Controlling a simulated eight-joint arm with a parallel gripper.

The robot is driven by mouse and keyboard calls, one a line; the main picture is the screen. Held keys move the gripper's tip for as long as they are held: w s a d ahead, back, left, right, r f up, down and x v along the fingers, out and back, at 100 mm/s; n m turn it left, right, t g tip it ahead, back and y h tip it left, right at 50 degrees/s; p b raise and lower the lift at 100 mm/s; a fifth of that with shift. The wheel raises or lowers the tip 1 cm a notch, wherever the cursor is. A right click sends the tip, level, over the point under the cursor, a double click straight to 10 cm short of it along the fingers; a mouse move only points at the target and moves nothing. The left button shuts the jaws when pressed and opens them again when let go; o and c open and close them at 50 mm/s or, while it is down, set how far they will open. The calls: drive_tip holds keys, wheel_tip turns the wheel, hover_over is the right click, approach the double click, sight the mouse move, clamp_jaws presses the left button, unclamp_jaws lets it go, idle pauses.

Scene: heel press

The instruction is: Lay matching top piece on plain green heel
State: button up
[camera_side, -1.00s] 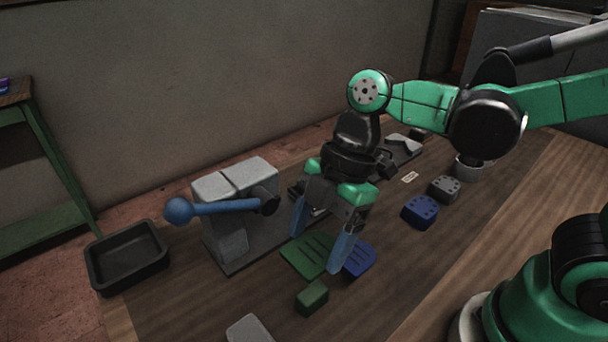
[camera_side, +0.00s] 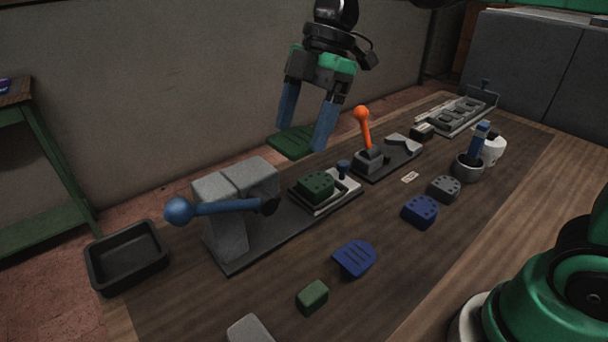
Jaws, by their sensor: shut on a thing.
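My gripper (camera_side: 303,139) is shut on a dark green top piece (camera_side: 288,143), a flat plate with grooves, held in the air above and behind the press. A dark green heel (camera_side: 316,184) with small dark dots on its top sits in the light holder on the press base, below my gripper and apart from the plate. Nothing lies on that heel. A smaller, plain lighter green block (camera_side: 312,297) lies on the table at the front.
The press (camera_side: 236,190) has a blue-knobbed lever. An orange-knobbed lever (camera_side: 362,125) stands close to my gripper's right. A blue top piece (camera_side: 354,258), a blue heel (camera_side: 420,210), a grey heel (camera_side: 444,188) and a black tray (camera_side: 127,256) lie around.

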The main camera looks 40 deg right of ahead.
hover_over(316, 181)
drive_tip(key=d, duration=0.1)
wheel_tip(316, 181, down, 7)
drive_tip(key=shift+d+f, duration=0.1)
drive_tip(key=shift+f, duration=4.1)
drive_tip(key=shift+f, duration=0.6)
drive_tip(key=o, duration=1.2)
drive_tip(key=shift+v, duration=2.8)
drive_tip(key=shift+s+a+r+m, duration=0.25)
drive_tip(key=shift+r+m, duration=0.05)
drive_tip(key=shift+m, duration=0.1)
drive_tip(key=s+a+m+t+h, duration=0.1)
drive_tip(key=s+m+t, duration=0.1)
drive_tip(key=s+m, duration=0.2)
drive_tip(key=s+a+r+m+t+h, duration=0.1)
drive_tip(key=s+a+m+t+h, duration=0.1)
drive_tip(key=s+m, duration=0.2)
drive_tip(key=s+a+r+m+t+h, duration=0.1)
drive_tip(key=s+m+t, duration=0.2)
drive_tip(key=m, duration=0.6)
drive_tip(key=shift+s+a+r, duration=0.15)
drive_tip(key=shift+s, duration=0.3)
drive_tip(key=shift+s+a+r, duration=0.1)
drive_tip(key=shift+s+a, duration=0.1)
drive_tip(key=shift+s, duration=0.25)
